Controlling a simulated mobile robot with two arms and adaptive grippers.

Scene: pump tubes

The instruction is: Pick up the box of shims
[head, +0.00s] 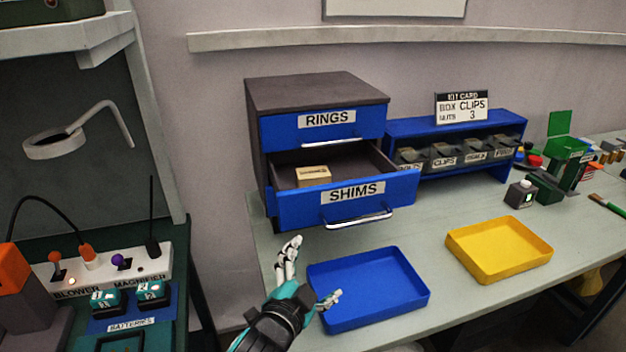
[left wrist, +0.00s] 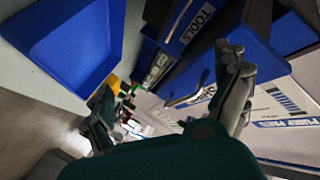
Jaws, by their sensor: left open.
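The box of shims (head: 313,176) is a small tan box with dark print on its face. It lies inside the pulled-out blue SHIMS drawer (head: 293,211) of a dark cabinet, seen in the head view. My left gripper (head: 312,272) is open and empty. It is below and in front of the drawer, at the left edge of the blue tray, apart from the box. In the left wrist view my left gripper (left wrist: 170,92) has its fingers spread with nothing between them. I cannot make out the box there. My right gripper is not in view.
The RINGS drawer (head: 322,125) above is closed. The empty blue tray (head: 368,290) and empty yellow tray (head: 499,248) lie on the bench. A blue rack (head: 398,130) of clip bins stands right of the cabinet. A switch panel (head: 110,262) is at left.

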